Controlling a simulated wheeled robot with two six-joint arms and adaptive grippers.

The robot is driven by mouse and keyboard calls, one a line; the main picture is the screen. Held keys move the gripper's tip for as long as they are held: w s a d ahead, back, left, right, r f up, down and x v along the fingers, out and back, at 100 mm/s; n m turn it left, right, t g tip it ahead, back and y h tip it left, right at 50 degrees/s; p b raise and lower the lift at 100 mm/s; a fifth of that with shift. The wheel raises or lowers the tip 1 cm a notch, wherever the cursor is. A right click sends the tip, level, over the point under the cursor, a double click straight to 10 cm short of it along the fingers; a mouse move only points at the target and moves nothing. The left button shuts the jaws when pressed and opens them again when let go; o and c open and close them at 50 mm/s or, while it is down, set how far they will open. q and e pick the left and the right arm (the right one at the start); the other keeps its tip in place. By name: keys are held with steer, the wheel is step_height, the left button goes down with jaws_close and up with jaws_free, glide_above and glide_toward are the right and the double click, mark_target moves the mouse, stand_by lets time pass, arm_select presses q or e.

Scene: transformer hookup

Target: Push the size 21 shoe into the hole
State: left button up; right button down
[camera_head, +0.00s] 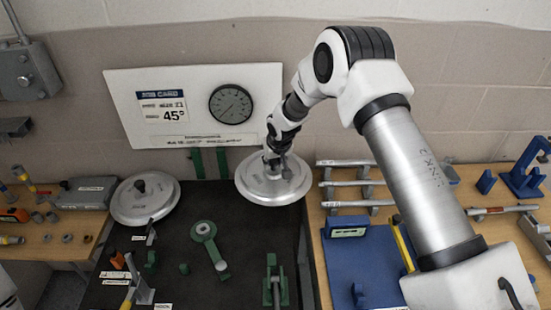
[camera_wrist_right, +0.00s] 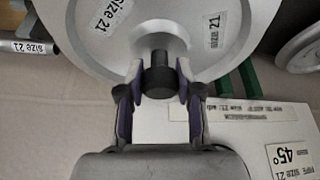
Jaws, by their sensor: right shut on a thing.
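A round silver disc (camera_head: 290,190) with a raised rim is near the middle of the head view, at the back edge of the dark mat. In the right wrist view the disc (camera_wrist_right: 185,20) carries labels reading "size 21". My right gripper (camera_head: 278,160) is above the disc and shut on its dark central knob (camera_wrist_right: 158,80), one finger on each side. The underside of the disc is hidden, and I cannot tell whether it touches the mat. I cannot make out a hole. My left gripper is not in view.
A second silver disc (camera_head: 145,208) lies on the left. A white board (camera_head: 195,105) with a gauge (camera_head: 231,104) stands behind. Green tools (camera_head: 207,235) lie on the dark mat (camera_head: 185,283).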

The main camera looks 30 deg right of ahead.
mark_target(273, 169)
steer(key=shift+w+a+f, duration=0.1)
steer(key=shift+w+a, duration=0.1)
steer(key=shift+b+x, duration=0.55)
steer(key=shift+x, duration=0.5)
steer(key=shift+s+d+f+b, duration=0.1)
steer(key=shift+d+f+b, duration=0.05)
steer(key=shift+f+b, duration=0.4)
steer(key=shift+d+f+b, duration=0.15)
steer(key=shift+f+b, duration=0.3)
steer(key=shift+f, duration=0.15)
steer(key=shift+a+f+b, duration=0.1)
steer(key=shift+f+b, duration=0.45)
steer(key=shift+f, duration=0.15)
steer(key=shift+w+f, duration=0.25)
steer(key=shift+f, duration=0.25)
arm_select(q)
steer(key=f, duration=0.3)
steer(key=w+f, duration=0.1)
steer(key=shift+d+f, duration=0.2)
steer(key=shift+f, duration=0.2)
arm_select(e)
steer(key=shift+s, duration=0.1)
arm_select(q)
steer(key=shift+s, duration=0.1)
arm_select(e)
steer(key=shift+s+r, duration=0.1)
steer(key=shift+r, duration=0.05)
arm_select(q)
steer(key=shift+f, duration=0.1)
